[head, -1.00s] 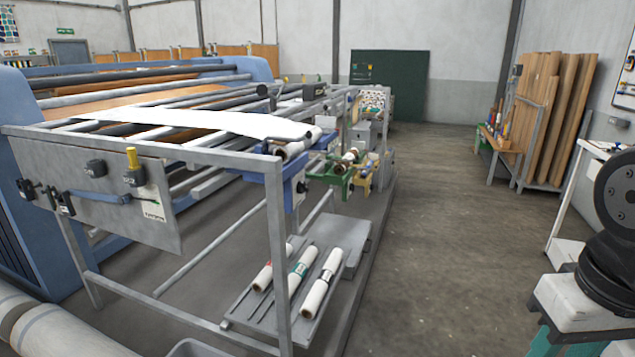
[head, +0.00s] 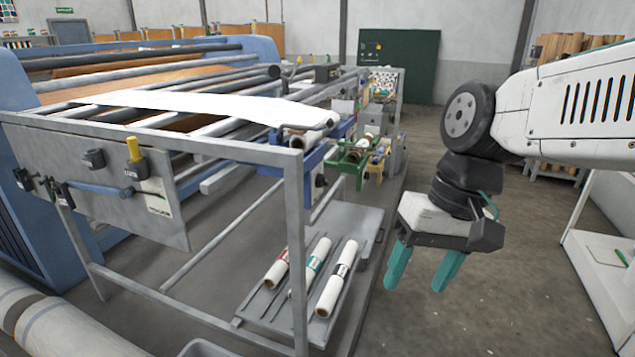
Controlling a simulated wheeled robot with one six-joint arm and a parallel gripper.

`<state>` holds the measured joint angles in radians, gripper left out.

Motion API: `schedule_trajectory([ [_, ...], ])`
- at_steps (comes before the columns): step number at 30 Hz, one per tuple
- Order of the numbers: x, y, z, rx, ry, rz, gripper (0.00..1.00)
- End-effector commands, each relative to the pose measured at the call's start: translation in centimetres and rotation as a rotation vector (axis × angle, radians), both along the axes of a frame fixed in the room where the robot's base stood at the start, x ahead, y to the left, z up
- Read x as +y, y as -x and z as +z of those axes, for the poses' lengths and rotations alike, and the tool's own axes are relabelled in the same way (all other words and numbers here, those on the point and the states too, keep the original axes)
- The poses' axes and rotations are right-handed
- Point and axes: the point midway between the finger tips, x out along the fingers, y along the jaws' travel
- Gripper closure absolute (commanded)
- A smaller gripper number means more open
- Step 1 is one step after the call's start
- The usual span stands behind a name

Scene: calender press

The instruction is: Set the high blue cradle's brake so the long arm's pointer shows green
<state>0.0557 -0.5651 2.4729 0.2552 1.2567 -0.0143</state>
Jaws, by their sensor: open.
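The high blue cradle (head: 313,160) sits at the right end of the roller frame, partly behind a grey post. A white roll (head: 302,139) rests at its top. A small dark fitting (head: 320,181) shows on its side; I cannot tell whether it is the brake. My gripper (head: 424,270), with two teal fingers pointing down, is at the right over the floor. It is open and empty, well apart from the cradle.
A green cradle (head: 347,171) and a yellow cradle (head: 376,167) stand beyond the blue one. A low grey shelf (head: 262,322) holds several rolls. A grey panel (head: 105,200) with levers is at the left. The aisle floor (head: 480,310) is clear; a white table (head: 600,245) stands right.

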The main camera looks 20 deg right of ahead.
Motion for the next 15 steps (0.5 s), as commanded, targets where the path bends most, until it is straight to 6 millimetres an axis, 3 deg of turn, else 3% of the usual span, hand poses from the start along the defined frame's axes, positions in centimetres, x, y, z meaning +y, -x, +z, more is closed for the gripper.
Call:
schedule_trajectory([
  [3,2.4,-4.4,0.1,0.102,-0.205,-0.102,0.41],
  [8,4.6,-11.4,0.3,0.199,-0.484,-0.256,0.41],
  [11,4.9,-16.4,0.1,0.243,-0.660,-0.365,0.41],
  [15,3.7,-23.9,-1.0,0.279,-0.900,-0.534,0.41],
])
